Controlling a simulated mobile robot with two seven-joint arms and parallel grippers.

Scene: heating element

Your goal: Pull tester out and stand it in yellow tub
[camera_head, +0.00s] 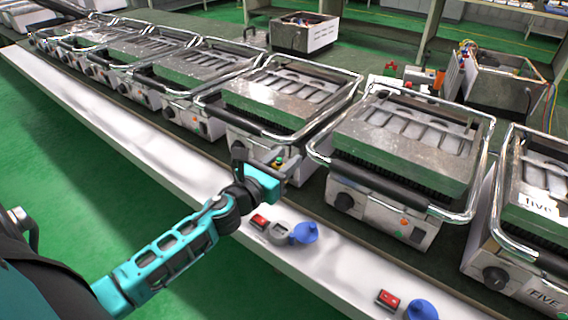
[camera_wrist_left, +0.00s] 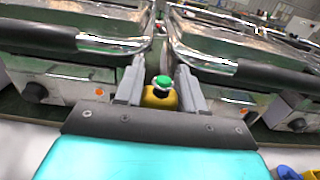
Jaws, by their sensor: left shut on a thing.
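The tester (camera_wrist_left: 160,94) is a small yellow body with a green top, seen between my left gripper's fingers in the left wrist view. Its top also shows small in the head view (camera_head: 278,162), between two grill machines. My left gripper (camera_wrist_left: 160,97) is shut on it, one finger on each side. In the head view my left gripper (camera_head: 277,168) reaches over the white bench edge. The tester's lower part is hidden. No yellow tub can be made out for sure; a yellow patch (camera_wrist_left: 313,173) shows at the lower right of the left wrist view. My right gripper is not in view.
Grill machines with chrome handles stand in a row, one right of the gripper (camera_head: 400,150) and one left (camera_head: 280,100). Red switches and blue plugs (camera_head: 305,233) lie on the white bench edge (camera_head: 345,268). Open housings (camera_head: 303,35) stand behind.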

